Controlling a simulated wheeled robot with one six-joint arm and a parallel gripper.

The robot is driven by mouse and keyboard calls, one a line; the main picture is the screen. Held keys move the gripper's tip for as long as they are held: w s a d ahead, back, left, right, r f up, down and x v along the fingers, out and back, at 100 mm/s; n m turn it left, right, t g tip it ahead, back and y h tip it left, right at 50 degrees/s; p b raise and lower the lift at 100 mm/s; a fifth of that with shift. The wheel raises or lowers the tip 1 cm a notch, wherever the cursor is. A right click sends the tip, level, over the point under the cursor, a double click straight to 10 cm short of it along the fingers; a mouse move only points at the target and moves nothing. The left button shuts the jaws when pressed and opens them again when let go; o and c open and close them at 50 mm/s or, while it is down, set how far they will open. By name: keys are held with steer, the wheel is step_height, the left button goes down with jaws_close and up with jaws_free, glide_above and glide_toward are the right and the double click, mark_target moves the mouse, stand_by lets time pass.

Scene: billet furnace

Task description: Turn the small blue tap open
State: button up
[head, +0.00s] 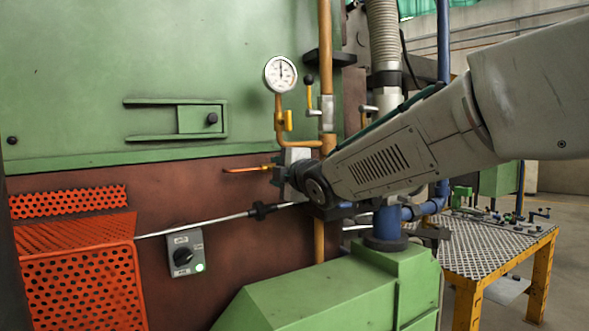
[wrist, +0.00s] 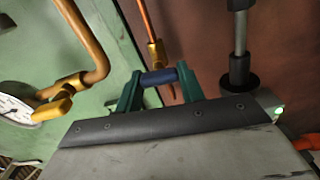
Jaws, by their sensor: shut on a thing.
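The small blue tap (wrist: 160,77) shows in the wrist view as a short blue handle below a brass fitting (wrist: 155,53) on a thin copper pipe. My gripper (wrist: 159,74) has its two green fingers on either side of the handle, shut on it. In the head view the arm's end is at the copper pipe (head: 247,169) beside the brown wall. There the wrist hides the tap and most of the gripper. How far the tap is turned cannot be told.
A pressure gauge (head: 280,74) on a bent yellow pipe stands above. A grey rod (head: 195,227) runs below, over a switch box (head: 185,253). An orange perforated guard (head: 80,275) is at lower left. A green housing (head: 330,295) lies below my arm; a yellow-legged table (head: 485,245) is right.

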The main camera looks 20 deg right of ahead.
steer(key=shift+d+r+n, duration=0.1)
steer(key=shift+r+n, duration=0.2)
steer(key=shift+n, duration=0.1)
steer(key=o, duration=0.7)
steer(key=shift+o, duration=1.3)
steer(key=shift+d, duration=0.25)
steer(key=shift+w+d+f, duration=0.15)
steer(key=shift+f, duration=0.05)
steer(key=shift+a, duration=0.45)
steer(key=s+d, duration=0.1)
steer(key=s, duration=0.7)
steer(key=shift+s+d, duration=0.25)
steer(key=shift+d, duration=0.15)
steer(key=shift+r, duration=0.1)
